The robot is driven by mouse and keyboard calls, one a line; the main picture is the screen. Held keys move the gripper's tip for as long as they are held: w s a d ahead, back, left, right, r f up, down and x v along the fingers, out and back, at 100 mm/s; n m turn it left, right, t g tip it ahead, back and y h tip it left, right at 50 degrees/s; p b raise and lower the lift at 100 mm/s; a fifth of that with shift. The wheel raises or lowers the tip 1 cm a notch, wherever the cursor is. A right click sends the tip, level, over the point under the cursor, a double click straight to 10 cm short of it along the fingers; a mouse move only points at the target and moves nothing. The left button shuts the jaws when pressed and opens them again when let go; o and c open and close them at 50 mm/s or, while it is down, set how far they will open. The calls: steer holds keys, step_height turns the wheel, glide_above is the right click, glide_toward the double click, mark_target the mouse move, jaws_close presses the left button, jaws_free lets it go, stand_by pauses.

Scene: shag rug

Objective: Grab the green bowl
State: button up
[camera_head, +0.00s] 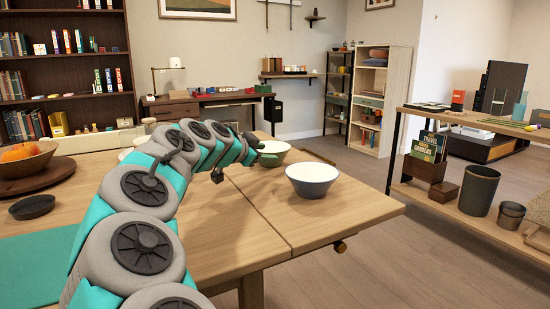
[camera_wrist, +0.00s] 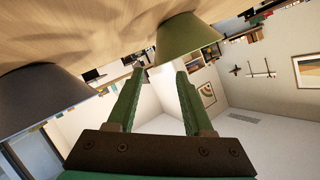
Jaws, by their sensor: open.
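The green bowl (camera_head: 283,157) stands on the wooden table in the head view, partly hidden behind the end of my arm. In the wrist view the green bowl (camera_wrist: 187,37) is tilted in the picture, just beyond the fingertips and close to the right finger. My gripper (camera_wrist: 160,74) is open, with nothing between its two green fingers. In the head view my gripper (camera_head: 262,158) is small and overlaps the bowl, so I cannot tell whether it touches it.
A blue-grey bowl with a white inside (camera_head: 312,180) stands nearer on the table (camera_head: 335,215), right of the green one; it fills the left of the wrist view (camera_wrist: 40,97). A fruit bowl (camera_head: 25,160) and a dark dish (camera_head: 32,207) are at the left. The table's front right is clear.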

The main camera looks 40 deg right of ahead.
mark_target(279, 154)
steer(key=p+x, duration=0.1)
steer(key=x, duration=0.9)
steer(key=shift+d, duration=0.15)
steer(key=shift+c, duration=0.3)
jaws_close()
steer(key=shift+f, duration=0.1)
stand_by(0.7)
